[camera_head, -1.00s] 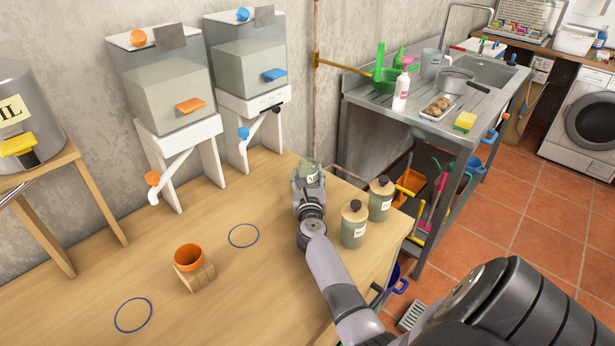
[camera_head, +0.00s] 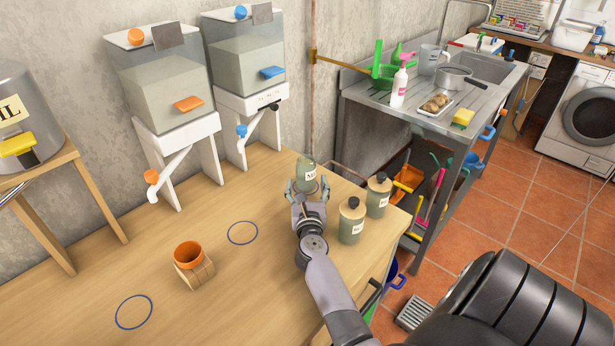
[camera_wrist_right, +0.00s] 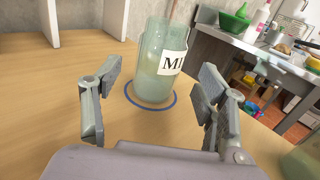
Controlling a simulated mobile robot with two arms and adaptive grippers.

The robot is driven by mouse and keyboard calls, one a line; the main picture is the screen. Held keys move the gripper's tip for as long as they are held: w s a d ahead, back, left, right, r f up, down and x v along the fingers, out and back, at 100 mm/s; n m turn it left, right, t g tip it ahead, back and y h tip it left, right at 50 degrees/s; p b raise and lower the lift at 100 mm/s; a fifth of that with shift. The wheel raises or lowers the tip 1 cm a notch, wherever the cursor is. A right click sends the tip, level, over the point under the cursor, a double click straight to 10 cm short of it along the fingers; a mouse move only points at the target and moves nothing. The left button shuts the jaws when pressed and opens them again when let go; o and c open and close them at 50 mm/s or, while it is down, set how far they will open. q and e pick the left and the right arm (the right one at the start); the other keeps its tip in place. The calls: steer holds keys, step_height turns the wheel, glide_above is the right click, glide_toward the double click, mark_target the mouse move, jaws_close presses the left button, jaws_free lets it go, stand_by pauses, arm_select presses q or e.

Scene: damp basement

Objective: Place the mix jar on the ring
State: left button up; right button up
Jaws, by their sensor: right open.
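The mix jar (camera_head: 306,176), a greenish translucent jar with a white label whose text starts with "M", stands upright on the wooden table. In the right wrist view the jar (camera_wrist_right: 158,65) stands with its base inside a blue ring (camera_wrist_right: 130,102). That ring is hidden in the head view. My right gripper (camera_head: 304,188) is open just in front of the jar. In the wrist view its two fingers (camera_wrist_right: 158,88) are spread to either side, clear of the jar, with nothing held. My left gripper is not in view.
Two lidded jars (camera_head: 352,222) (camera_head: 378,196) stand right of my right gripper. Left of it are two empty blue rings (camera_head: 243,233) (camera_head: 134,312) and an orange cup (camera_head: 188,254) in a wooden holder. Two tanks on white stands (camera_head: 160,85) (camera_head: 246,60) line the wall.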

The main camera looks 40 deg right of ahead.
steer(key=v, duration=0.6)
